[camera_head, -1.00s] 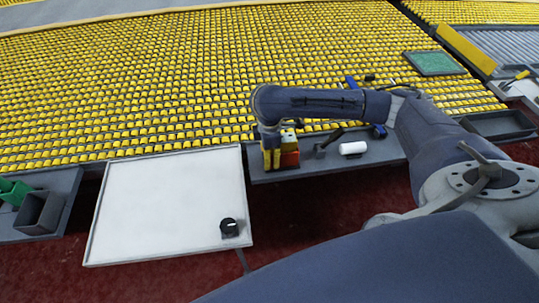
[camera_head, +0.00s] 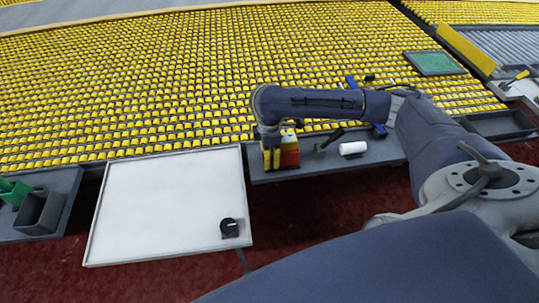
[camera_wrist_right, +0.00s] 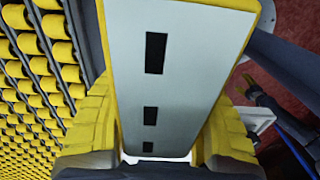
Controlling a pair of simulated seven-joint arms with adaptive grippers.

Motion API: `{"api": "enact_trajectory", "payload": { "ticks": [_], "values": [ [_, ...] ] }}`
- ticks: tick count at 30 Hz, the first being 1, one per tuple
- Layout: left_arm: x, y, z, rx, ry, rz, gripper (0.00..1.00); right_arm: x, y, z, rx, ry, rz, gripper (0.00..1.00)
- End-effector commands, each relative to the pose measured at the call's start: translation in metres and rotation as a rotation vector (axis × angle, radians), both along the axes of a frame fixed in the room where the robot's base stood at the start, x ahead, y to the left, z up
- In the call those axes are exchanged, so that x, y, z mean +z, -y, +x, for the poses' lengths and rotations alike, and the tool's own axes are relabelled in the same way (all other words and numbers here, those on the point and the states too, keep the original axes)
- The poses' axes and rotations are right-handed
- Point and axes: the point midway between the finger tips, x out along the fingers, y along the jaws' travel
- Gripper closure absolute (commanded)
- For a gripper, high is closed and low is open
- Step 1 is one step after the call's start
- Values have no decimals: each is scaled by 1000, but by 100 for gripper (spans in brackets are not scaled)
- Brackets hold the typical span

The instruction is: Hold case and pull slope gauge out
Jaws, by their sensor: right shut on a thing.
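My right gripper (camera_head: 272,160) reaches down at the left end of the grey side shelf, with its yellow fingers at a small orange-red box (camera_head: 290,152). In the right wrist view, its fingers are shut on both sides of a flat grey-white piece with yellow edges and several black slots (camera_wrist_right: 185,75). This looks like the slope gauge, but I cannot tell how much of it sits inside a case. The orange-red box may be the case; its lower part is partly hidden by the fingers. My left gripper is not in view.
The shelf (camera_head: 375,158) also holds a white cylinder (camera_head: 353,148) and a dark tool (camera_head: 331,138). Rows of yellow blocks (camera_head: 180,80) fill the back.

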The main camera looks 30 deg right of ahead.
Motion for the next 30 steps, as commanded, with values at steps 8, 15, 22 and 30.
{"api": "enact_trajectory", "payload": {
  "ticks": [8, 15, 22, 30],
  "values": [
    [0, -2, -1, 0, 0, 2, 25, -1, 0, -1, 0, -3, -1, 45],
    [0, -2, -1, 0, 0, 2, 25, -1, 0, 0, 0, -1, -1, 24],
    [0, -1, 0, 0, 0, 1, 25, 1, 0, 0, 0, 0, 0, 24],
    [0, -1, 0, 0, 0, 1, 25, 29, 1, 1, 1, 5, -2, 24]
  ]
}}
